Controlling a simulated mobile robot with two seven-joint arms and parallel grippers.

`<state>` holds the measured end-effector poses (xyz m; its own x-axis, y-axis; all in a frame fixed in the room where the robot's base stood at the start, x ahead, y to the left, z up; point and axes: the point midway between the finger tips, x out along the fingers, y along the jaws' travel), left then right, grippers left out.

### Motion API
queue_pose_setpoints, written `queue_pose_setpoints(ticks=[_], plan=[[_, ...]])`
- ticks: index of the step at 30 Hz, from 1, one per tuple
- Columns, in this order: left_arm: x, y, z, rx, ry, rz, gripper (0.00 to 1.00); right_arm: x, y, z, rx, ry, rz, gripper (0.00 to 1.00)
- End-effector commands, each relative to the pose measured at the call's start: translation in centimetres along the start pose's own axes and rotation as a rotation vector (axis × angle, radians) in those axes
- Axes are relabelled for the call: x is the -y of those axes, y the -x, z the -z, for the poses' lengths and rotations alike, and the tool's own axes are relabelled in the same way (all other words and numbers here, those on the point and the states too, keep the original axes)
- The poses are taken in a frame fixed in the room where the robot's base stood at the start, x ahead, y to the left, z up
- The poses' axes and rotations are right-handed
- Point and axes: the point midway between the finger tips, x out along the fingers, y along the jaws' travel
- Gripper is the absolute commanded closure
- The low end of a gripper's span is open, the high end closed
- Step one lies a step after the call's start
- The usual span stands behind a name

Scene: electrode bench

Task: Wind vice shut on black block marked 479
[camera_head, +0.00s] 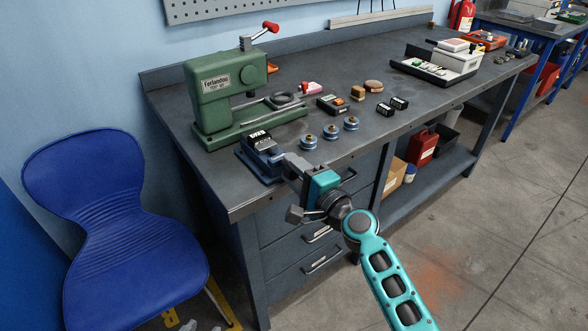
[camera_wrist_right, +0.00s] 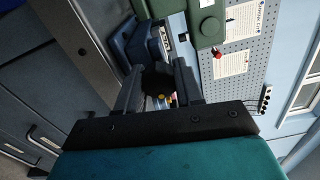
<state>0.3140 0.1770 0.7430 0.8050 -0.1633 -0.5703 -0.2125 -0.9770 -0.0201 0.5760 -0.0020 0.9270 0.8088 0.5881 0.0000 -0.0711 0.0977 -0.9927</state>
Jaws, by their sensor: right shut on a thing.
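The blue vice (camera_head: 247,161) sits at the front edge of the bench, beside the green press. A black block (camera_head: 260,139) with a white-marked label sits at the top of the vice; its number is too small to read surely, and I cannot tell how tightly the jaws meet it. My right gripper (camera_head: 287,163) is at the vice's front right end, shut on a dark part that I take for the vice handle (camera_wrist_right: 157,80). The fingers hide much of that part. The vice body (camera_wrist_right: 138,46) also shows in the right wrist view. My left gripper is not in view.
The green press (camera_head: 212,95) with a red-tipped lever stands behind the vice. Several blue-and-silver round pieces (camera_head: 331,132) stand to the right. Two small black blocks (camera_head: 399,103) lie farther right. A blue chair (camera_head: 115,215) stands at the left of the bench.

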Motion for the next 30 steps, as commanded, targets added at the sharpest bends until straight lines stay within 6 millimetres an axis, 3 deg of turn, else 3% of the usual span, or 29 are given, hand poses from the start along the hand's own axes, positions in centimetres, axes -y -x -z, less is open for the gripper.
queue_pose_setpoints(ticks=[21, 22, 30], plan=[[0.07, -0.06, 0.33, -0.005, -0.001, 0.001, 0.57, 0.01, 0.02, 0.13, -0.003, -0.072, 0.001, 0.94], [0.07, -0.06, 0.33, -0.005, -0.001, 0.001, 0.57, 0.01, 0.02, 0.12, -0.003, -0.071, 0.001, 0.61], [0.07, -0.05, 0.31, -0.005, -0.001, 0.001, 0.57, -0.01, 0.01, 0.07, -0.002, -0.071, 0.001, 0.4]])
